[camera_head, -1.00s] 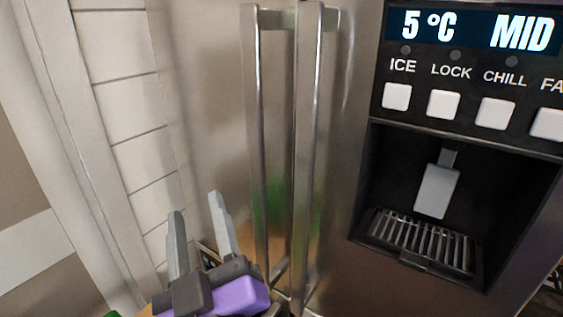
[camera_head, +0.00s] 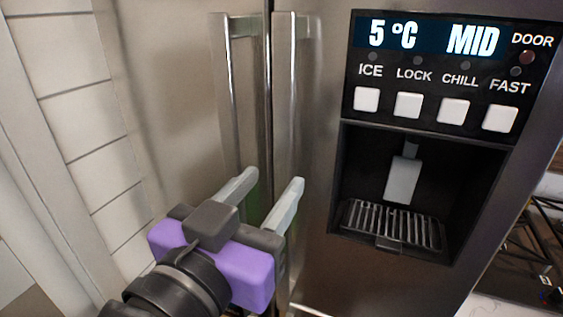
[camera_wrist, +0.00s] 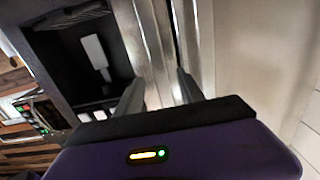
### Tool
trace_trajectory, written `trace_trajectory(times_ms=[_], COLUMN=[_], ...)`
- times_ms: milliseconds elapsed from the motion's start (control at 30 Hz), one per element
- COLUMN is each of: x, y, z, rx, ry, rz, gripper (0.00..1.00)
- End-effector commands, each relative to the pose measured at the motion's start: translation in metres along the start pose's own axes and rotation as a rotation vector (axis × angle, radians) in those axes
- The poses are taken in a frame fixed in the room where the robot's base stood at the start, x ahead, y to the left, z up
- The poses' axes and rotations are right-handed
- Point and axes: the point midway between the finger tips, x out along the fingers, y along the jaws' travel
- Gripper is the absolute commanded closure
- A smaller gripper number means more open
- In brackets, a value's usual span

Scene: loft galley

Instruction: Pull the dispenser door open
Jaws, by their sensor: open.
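The dispenser door is the steel right-hand door (camera_head: 312,200) with a black dispenser recess and display. Its upright bar handle (camera_head: 285,100) runs along its left edge; the handle also shows in the wrist view (camera_wrist: 152,45). My gripper (camera_head: 273,180) is open and empty, its fingers pointing at the doors. In both views the dispenser door's handle runs into the gap between the two fingertips. I cannot tell whether the tips reach past the bar. The handle's lower part is hidden behind the fingers. The door looks shut.
The left door's parallel handle (camera_head: 235,100) stands close to the left finger. The panel carries white buttons (camera_head: 408,105) and a dispenser recess with a drip grille (camera_head: 395,222). A white tiled wall (camera_head: 85,125) is at the left. A counter with a dark rack (camera_head: 530,250) is at the right.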

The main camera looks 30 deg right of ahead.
Motion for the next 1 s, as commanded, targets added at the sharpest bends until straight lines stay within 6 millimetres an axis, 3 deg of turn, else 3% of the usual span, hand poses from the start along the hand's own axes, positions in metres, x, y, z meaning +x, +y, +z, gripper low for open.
trace_trajectory(times_ms=[300,700,933,1000], x=[0.044,0.052,0.052,0.052], y=[0.000,-0.001,-0.001,-0.001], z=[-0.002,0.000,0.000,0.000], rx=[-0.003,-0.001,-0.001,-0.001], ry=[0.002,0.002,0.002,0.002], rz=[0.001,-0.002,-0.002,-0.002], gripper=[0.55,0.55,1.00,1.00])
